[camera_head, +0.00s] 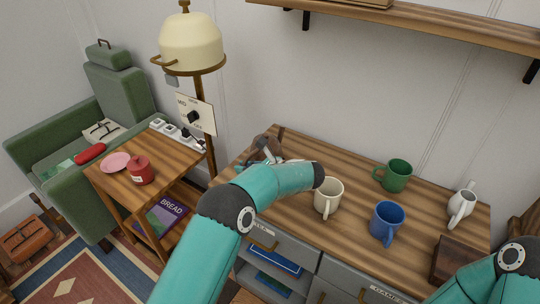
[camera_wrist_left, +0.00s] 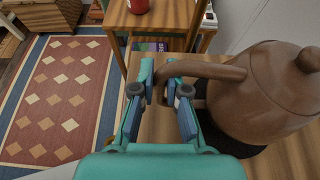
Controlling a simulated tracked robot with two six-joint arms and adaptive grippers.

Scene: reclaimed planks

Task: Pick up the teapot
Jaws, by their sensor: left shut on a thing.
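The brown teapot (camera_wrist_left: 272,95) fills the right of the left wrist view, with a rounded body and a knobbed lid. In the head view the teapot (camera_head: 264,142) stands at the back left of the wooden worktop, partly hidden by my left arm. My left gripper (camera_wrist_left: 170,92) has its fingers on either side of the teapot's curved handle and is shut on it. In the head view this gripper (camera_head: 268,160) is partly hidden behind my teal forearm. My right arm shows at the lower right of the head view, but its gripper is out of sight.
On the worktop (camera_head: 350,240) stand a cream mug (camera_head: 328,198), a green mug (camera_head: 394,176), a blue mug (camera_head: 386,222) and a white vessel (camera_head: 462,207). A side table (camera_head: 122,188) with a red pot (camera_head: 141,170) and a lamp (camera_head: 192,45) stand left. A shelf (camera_head: 430,22) hangs above.

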